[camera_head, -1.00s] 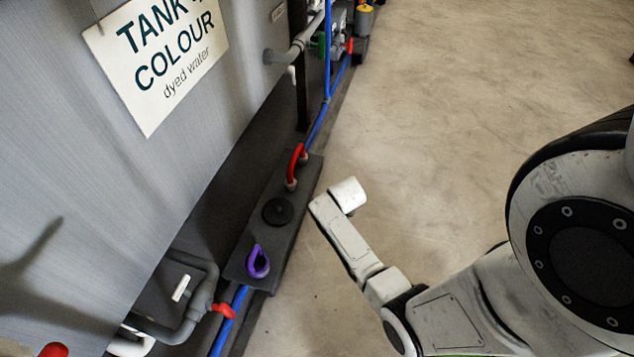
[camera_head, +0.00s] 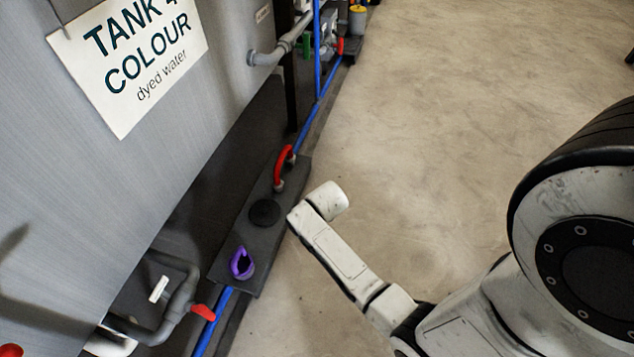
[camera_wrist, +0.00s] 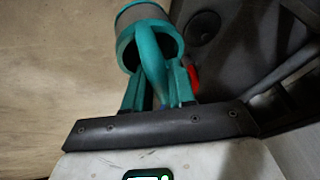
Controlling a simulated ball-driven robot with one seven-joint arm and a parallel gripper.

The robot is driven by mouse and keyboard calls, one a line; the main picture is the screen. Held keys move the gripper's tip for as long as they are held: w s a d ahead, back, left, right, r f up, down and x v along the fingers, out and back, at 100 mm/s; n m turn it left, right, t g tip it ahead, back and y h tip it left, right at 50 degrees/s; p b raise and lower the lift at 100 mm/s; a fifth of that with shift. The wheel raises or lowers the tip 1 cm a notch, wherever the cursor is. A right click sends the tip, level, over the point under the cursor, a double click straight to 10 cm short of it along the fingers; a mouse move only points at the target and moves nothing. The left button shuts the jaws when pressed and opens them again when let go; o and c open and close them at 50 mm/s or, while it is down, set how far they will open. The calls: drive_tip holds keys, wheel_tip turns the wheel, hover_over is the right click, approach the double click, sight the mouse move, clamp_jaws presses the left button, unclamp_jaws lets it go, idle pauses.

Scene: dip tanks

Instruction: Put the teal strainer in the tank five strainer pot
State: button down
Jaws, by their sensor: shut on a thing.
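The teal strainer (camera_wrist: 143,18) shows in the wrist view as a round cup with a curved handle. My gripper (camera_wrist: 158,85) is shut on its handle, and the cup sticks out beyond the fingertips, clear of the base strip beside it. In the head view neither the gripper nor the teal strainer can be made out; only my arm links show. I cannot tell any tank five strainer pot; the sign in the head view reads tank 4, its number partly cut off.
A dark base strip (camera_head: 232,270) runs along the grey tank (camera_head: 175,150). It carries a purple handle (camera_head: 242,263), a black round disc (camera_head: 264,212) and a red handle (camera_head: 283,167). Blue pipe (camera_head: 312,122) continues up the picture. A yellow-topped container (camera_head: 357,20) stands farther off.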

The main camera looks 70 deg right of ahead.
drive_tip(key=w+a+r+n+y, duration=0.2)
drive_tip(key=w+a+r+n, duration=0.2)
drive_tip(key=a, duration=0.5)
drive_tip(key=w+a+r+n+y, duration=0.1)
drive_tip(key=w+a+r+n, duration=0.3)
drive_tip(key=w+a, duration=0.4)
drive_tip(key=w+a+r+n+y, duration=0.2)
drive_tip(key=w+a+r+n, duration=0.3)
drive_tip(key=a, duration=0.5)
drive_tip(key=shift+w+a+n+t+y, duration=0.3)
drive_tip(key=shift+w+a+n, duration=0.15)
drive_tip(key=shift+w, duration=0.4)
